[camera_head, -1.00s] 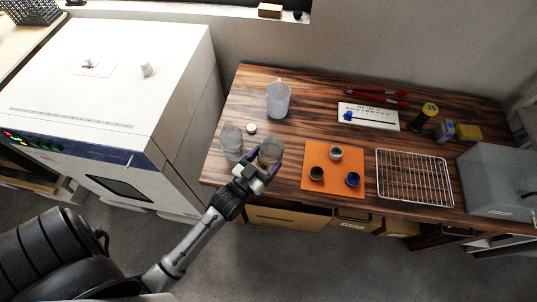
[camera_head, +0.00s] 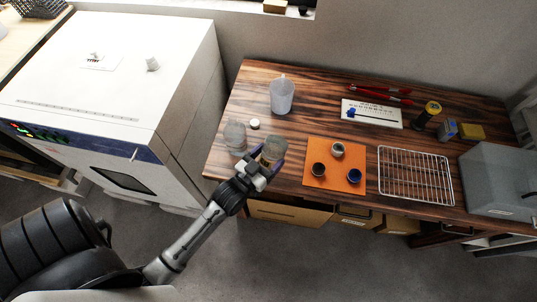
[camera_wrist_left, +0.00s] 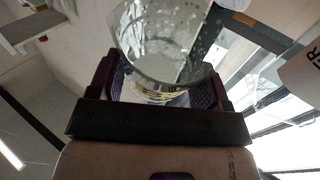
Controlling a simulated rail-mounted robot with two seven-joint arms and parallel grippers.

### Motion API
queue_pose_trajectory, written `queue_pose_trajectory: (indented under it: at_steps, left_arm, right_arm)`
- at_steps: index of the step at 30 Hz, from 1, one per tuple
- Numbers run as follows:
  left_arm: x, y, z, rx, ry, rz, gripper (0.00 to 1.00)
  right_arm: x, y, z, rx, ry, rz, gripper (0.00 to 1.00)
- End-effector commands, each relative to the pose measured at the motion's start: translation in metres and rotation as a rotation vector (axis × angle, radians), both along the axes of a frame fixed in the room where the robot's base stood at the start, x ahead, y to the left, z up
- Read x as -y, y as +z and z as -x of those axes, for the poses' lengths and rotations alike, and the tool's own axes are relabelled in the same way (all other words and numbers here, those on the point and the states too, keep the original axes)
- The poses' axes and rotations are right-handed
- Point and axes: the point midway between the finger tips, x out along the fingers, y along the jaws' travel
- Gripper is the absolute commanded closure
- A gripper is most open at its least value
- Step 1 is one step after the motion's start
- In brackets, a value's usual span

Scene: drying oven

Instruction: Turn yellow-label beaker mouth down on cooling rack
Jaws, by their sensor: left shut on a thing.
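A clear glass beaker (camera_head: 273,149) is between the fingers of my left gripper (camera_head: 268,160), which is shut on it near the front left of the table. In the left wrist view the beaker (camera_wrist_left: 165,40) shows a yellow band low on its glass, and both fingers flank it. Whether it touches the table is hard to tell. A second clear beaker (camera_head: 235,137) stands just left of it. The wire cooling rack (camera_head: 415,175) lies empty at the table's right. My right gripper is not in view.
An orange mat (camera_head: 320,178) with several small jars lies between the gripper and the rack. A plastic jug (camera_head: 281,95) and a white cap (camera_head: 254,124) stand behind the beakers. A grey box (camera_head: 500,175) is right of the rack; the white oven (camera_head: 100,90) is left.

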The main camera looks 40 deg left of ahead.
Motion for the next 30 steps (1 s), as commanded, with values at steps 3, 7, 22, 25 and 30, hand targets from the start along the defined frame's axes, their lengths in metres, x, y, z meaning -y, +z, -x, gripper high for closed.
queue_pose_trajectory:
  at_steps: [3,7,22,25,30]
  left_arm:
    - [0.0,-0.014,0.0,-0.003,0.0,0.0,0.57]
    - [0.0,-0.024,0.0,-0.001,0.0,0.0,0.57]
    - [0.0,-0.048,0.0,-0.002,0.0,0.0,0.57]
    - [0.0,-0.05,0.0,-0.001,0.0,0.0,0.57]
    - [0.0,-0.052,0.0,0.0,0.0,0.0,0.57]
  right_arm:
    - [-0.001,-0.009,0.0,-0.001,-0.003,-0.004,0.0]
    - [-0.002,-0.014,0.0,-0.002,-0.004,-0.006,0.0]
    - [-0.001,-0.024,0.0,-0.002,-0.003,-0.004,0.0]
    - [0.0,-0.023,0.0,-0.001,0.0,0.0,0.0]
    - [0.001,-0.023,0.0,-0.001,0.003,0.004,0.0]
